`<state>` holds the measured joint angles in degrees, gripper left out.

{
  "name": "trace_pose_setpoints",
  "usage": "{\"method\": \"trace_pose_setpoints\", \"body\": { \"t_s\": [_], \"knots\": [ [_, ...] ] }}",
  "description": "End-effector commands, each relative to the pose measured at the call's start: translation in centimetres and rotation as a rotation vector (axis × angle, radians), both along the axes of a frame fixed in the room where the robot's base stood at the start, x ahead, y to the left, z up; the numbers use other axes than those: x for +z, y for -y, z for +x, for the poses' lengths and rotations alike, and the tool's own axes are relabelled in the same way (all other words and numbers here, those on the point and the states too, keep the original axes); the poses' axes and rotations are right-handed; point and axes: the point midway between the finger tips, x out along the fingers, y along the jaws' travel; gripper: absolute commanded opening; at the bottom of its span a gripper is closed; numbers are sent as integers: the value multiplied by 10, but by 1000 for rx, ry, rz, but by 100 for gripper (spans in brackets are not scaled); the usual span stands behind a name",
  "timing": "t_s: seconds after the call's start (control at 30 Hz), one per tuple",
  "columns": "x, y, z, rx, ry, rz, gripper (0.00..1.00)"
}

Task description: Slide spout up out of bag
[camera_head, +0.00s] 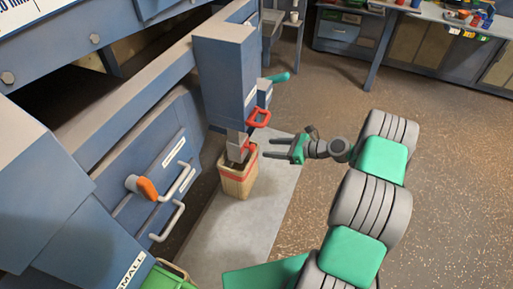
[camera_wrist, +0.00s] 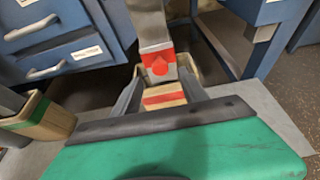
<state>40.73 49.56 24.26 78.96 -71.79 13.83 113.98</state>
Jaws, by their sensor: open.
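The tan bag with a red band (camera_head: 238,180) stands upright on the light grey floor mat below the blue column. The grey metal spout (camera_head: 237,143) hangs from the column, and its lower end is at the bag's open mouth. In the wrist view the spout's red-marked face (camera_wrist: 158,64) sits in the mouth of the bag (camera_wrist: 165,97). My gripper (camera_head: 271,147) is open and empty, just right of the spout and bag. In the wrist view its two fingers flank the bag's front; I cannot tell if they touch it.
A red handle (camera_head: 259,117) sticks out of the blue column (camera_head: 225,75) above the bag. A bag with a green band (camera_wrist: 42,117) stands at left in the wrist view. An orange-gripped lever (camera_head: 142,188) is on the blue machine. The floor at right is clear.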

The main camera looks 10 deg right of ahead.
Motion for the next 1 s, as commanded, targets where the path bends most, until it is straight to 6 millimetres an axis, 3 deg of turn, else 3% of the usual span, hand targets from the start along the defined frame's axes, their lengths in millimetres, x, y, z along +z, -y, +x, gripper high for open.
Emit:
{"method": "trace_pose_setpoints", "body": {
  "t_s": [0.37, 0.7, 1.0],
  "knots": [
    [-25, -50, 34, 5, -5, 0, 51],
    [-29, -56, 40, 3, -4, -2, 51],
    [-29, -56, 39, 3, -4, -2, 27]
  ]
}}
